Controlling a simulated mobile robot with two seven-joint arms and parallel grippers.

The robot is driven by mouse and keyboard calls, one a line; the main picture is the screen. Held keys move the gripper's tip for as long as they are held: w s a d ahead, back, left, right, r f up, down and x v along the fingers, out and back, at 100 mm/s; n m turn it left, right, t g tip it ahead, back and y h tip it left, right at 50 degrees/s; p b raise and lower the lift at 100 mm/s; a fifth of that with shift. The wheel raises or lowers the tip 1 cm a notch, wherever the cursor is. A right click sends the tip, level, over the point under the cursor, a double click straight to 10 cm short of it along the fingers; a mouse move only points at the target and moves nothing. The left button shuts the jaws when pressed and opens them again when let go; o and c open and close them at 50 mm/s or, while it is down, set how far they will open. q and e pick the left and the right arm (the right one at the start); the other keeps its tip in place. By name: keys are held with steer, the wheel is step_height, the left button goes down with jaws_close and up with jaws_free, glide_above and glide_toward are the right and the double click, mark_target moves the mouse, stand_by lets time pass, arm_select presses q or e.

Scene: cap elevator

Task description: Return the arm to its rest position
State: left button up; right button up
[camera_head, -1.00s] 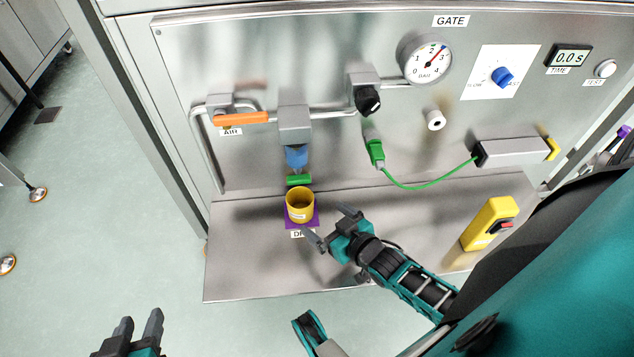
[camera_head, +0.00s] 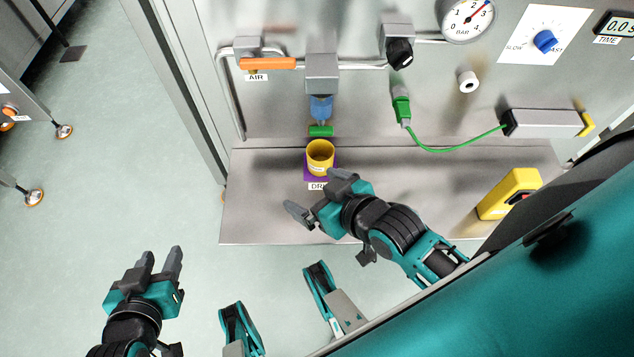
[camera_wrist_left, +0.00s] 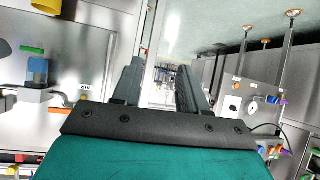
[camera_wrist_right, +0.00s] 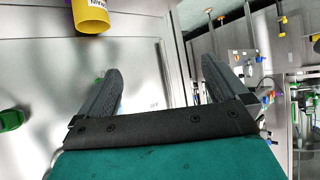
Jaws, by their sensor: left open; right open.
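My right gripper (camera_head: 315,204) is open and empty over the front part of the steel shelf, just in front of the yellow cup. The yellow cup (camera_head: 320,157) stands upright on a purple pad (camera_head: 309,173) beneath the blue nozzle (camera_head: 321,107); gripper and cup look apart. The cup also shows at the top of the right wrist view (camera_wrist_right: 91,16). My left gripper (camera_head: 160,264) is open and empty at the lower left, over the floor and away from the shelf. Both fingers show apart with nothing between them in the left wrist view (camera_wrist_left: 158,85).
The steel shelf (camera_head: 262,215) juts from the panel. A yellow block with a red switch (camera_head: 511,193) stands on its right. An orange-handled air valve (camera_head: 267,63), a green connector (camera_head: 401,108) with its cable and a gauge (camera_head: 467,18) are on the panel. Open floor lies left.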

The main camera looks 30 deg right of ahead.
arm_select(q)
steer(key=s+a+r+p, duration=0.1)
steer(key=a+r+p, duration=0.2)
steer(key=r+p, duration=0.8)
steer(key=p, duration=0.5)
steer(key=shift+s+a+r+y, duration=0.15)
steer(key=shift+s+r+y, duration=0.1)
steer(key=shift+r+y, duration=0.15)
arm_select(e)
steer(key=s+d+r, duration=0.1)
steer(key=d+r, duration=0.2)
steer(key=r, duration=0.8)
steer(key=shift+s+d+r+h, duration=0.15)
steer(key=shift+s+r+h, duration=0.1)
steer(key=shift+r+h, duration=0.15)
arm_select(q)
steer(key=shift+f, duration=0.1)
steer(key=shift+s+d, duration=0.1)
steer(key=shift+d, duration=0.1)
arm_select(e)
steer(key=shift+f, duration=0.1)
steer(key=shift+s, duration=0.1)
